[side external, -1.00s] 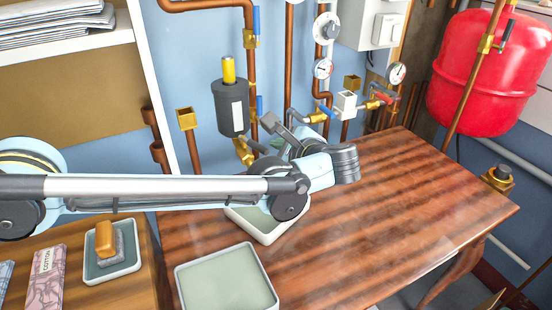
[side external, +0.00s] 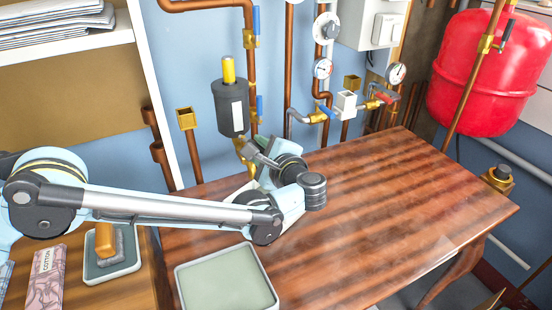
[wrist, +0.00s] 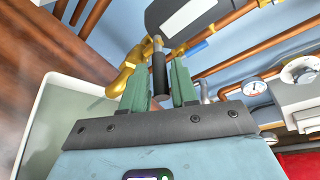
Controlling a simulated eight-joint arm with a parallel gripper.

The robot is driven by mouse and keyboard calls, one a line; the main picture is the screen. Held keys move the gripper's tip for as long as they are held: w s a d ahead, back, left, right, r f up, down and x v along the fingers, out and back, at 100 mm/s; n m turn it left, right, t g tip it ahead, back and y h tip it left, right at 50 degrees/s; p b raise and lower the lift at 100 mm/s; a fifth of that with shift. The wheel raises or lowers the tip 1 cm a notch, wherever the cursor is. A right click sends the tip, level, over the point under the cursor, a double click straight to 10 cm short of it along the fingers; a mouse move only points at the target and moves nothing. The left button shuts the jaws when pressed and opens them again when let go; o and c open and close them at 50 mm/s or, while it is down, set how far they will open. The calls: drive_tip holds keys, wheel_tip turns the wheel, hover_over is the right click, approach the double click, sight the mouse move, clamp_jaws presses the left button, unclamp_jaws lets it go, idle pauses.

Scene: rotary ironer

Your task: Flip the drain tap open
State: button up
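The drain tap (side external: 243,147) is a brass fitting under a dark cylinder on the wall. In the wrist view its brass body (wrist: 130,68) shows left of the fingers, with a dark lever (wrist: 158,72) sticking out toward me. My gripper (wrist: 160,88) has two green fingers standing apart, one on each side of the lever. I cannot tell whether either finger touches it. In the side view my gripper (side external: 262,165) is close to the tap, and its fingers are partly hidden by the wrist.
The dark cylinder (side external: 231,108) hangs just above. Copper pipes and blue-handled valves (side external: 325,108) line the wall to the right. A pale tray (wrist: 50,125) lies below the tap, and another tray (side external: 190,300) stands nearer the front. The wooden table's right side (side external: 420,200) is clear.

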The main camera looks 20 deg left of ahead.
drive_tip(key=shift+x, duration=0.9)
clamp_jaws()
